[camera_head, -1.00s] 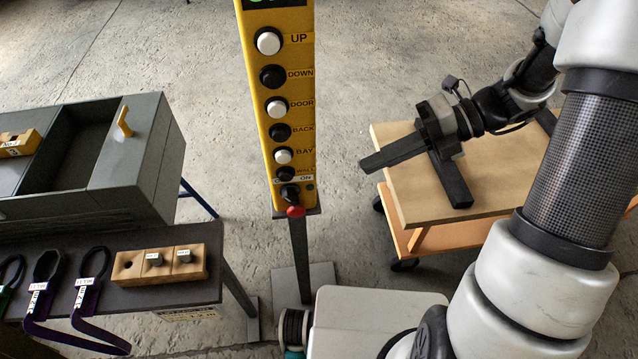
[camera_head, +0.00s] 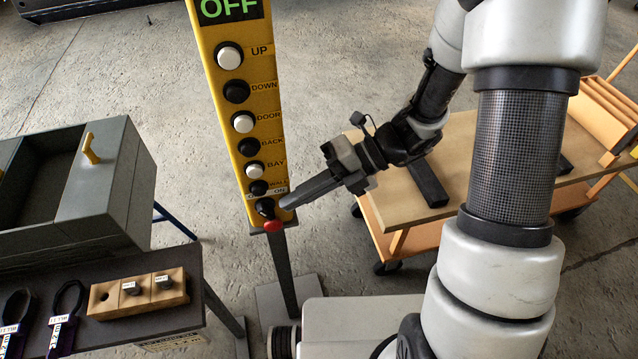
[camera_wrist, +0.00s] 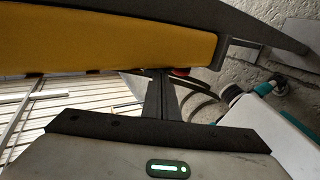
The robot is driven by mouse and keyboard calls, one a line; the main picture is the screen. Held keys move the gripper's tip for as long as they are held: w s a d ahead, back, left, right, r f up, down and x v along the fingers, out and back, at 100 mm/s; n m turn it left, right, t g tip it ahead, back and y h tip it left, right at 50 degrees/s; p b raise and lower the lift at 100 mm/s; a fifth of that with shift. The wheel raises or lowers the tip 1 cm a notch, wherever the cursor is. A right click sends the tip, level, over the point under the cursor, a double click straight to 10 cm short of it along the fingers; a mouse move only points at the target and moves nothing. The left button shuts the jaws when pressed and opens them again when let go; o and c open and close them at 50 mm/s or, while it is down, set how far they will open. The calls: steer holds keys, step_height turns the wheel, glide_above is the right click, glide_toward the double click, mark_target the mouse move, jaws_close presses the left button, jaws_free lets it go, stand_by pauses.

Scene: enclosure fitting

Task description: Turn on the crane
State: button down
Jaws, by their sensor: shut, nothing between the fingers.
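The yellow crane control panel (camera_head: 228,110) stands upright on a post, with a green OFF display (camera_head: 230,9) at its top. Below run several black and white buttons labelled UP, DOWN, DOOR, BACK, BAY and WALL. A black rotary switch (camera_head: 265,207) sits near the bottom, above a red button (camera_head: 273,226). My gripper (camera_head: 290,200) is shut and empty, its fingertips beside the switch at the panel's lower right edge; I cannot tell if they touch it. In the wrist view the panel's yellow side (camera_wrist: 120,38) fills the upper left, and the red button (camera_wrist: 181,72) shows partly.
A grey cabinet (camera_head: 105,190) with an open compartment and a dark bench (camera_head: 170,322) with a wooden block (camera_head: 137,293) and looped tags stand left. A wooden-topped cart (camera_head: 470,160) stands right. Concrete floor lies open behind.

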mark_target(275, 215)
steer(key=shift+x, duration=1.05)
steer(key=shift+w+d+f+y+b, duration=0.1)
steer(key=shift+f+y+b, duration=0.2)
steer(key=shift+y, duration=0.5)
steer(key=shift+f+y, duration=0.4)
steer(key=shift+y, duration=0.3)
steer(key=f+y+b, duration=0.1)
steer(key=y, duration=0.1)
steer(key=f+g+y+b, duration=0.1)
steer(key=y, duration=0.1)
steer(key=shift+y, duration=0.4)
steer(key=shift+a+f+g+b, duration=0.2)
steer(key=shift+a+g+b, duration=0.1)
steer(key=shift+b, duration=0.2)
steer(key=shift+a+f+g+y, duration=0.1)
steer(key=shift+g+y, duration=0.2)
steer(key=shift+y, duration=0.3)
